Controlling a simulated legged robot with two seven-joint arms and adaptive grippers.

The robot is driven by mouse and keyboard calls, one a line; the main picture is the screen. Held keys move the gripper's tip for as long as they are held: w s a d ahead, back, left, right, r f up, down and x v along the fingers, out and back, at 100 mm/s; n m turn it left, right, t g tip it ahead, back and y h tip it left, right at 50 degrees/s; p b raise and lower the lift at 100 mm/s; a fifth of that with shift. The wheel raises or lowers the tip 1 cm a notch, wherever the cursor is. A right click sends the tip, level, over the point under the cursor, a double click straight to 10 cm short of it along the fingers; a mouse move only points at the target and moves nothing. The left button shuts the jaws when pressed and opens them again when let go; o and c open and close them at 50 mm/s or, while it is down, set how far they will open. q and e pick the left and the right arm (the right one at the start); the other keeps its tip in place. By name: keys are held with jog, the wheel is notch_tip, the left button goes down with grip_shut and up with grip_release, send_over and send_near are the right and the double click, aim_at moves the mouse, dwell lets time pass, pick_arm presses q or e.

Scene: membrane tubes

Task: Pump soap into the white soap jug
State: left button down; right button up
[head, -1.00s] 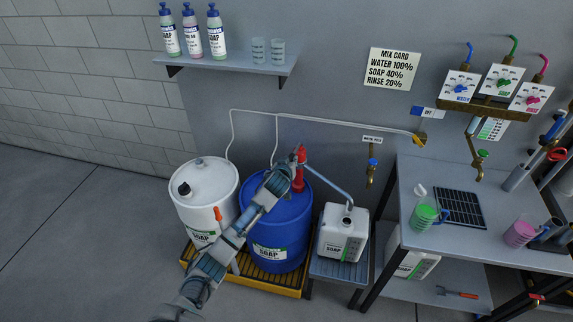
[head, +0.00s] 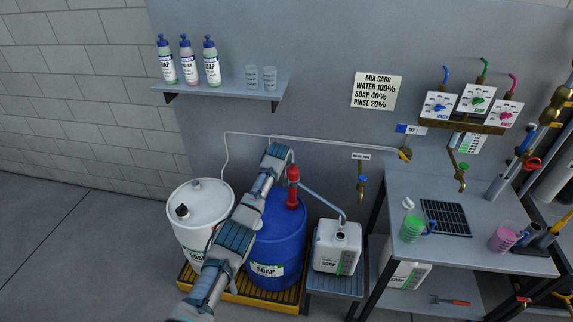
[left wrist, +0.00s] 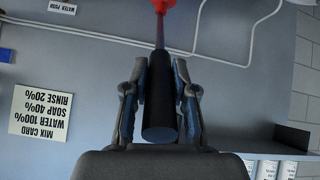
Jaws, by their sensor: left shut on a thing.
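The white soap jug (head: 326,238) stands on a low grey stand, with a SOAP label and a green strip on its front. The blue soap drum (head: 290,240) stands to its left, with a red pump (head: 292,190) upright on top. A grey spout (head: 322,202) slopes from the pump down to the jug's top; its end is by the jug's mouth. My left gripper (head: 283,154) is above the red pump. In the left wrist view its fingers (left wrist: 158,100) are closed around the dark pump handle (left wrist: 160,105), whose rod runs to the red pump body. My right gripper is not visible.
A white drum (head: 205,200) stands left of the blue drum, both on a yellow-edged pallet (head: 245,296). A bench (head: 400,190) with a green cup and a pink cup is at the right. A shelf (head: 220,86) holds bottles and beakers.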

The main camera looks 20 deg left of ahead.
pick_arm(q)
jog(key=shift+w+r, duration=0.3)
jog(key=shift+r, duration=0.05)
dwell(0.3)
jog(key=c, duration=1)
grip_release()
jog(key=shift+f, duration=0.1)
jog(key=shift+o, duration=0.4)
jog(key=shift+w+a+f, duration=0.1)
jog(key=shift+f, duration=0.05)
jog(key=v, duration=1.1)
jog(key=shift+r, duration=0.35)
